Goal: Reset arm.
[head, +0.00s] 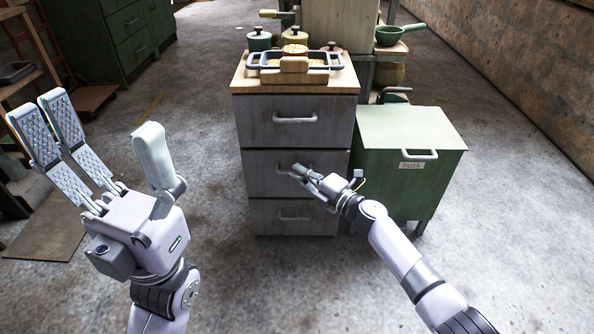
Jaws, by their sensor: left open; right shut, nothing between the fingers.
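My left gripper (105,148) is raised in the left foreground, fingers spread wide and empty, over the floor and away from the cabinet. My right gripper (297,172) is shut and empty, in front of the middle drawer of a grey drawer cabinet (263,187). Its fingertips overlap the right end of the middle drawer's handle in the view; I cannot tell whether they touch it. All three drawers look closed.
A green bin (410,135) with a white handle stands at the right. A green pan (392,36) is behind it. Open concrete floor (515,240) lies to the right.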

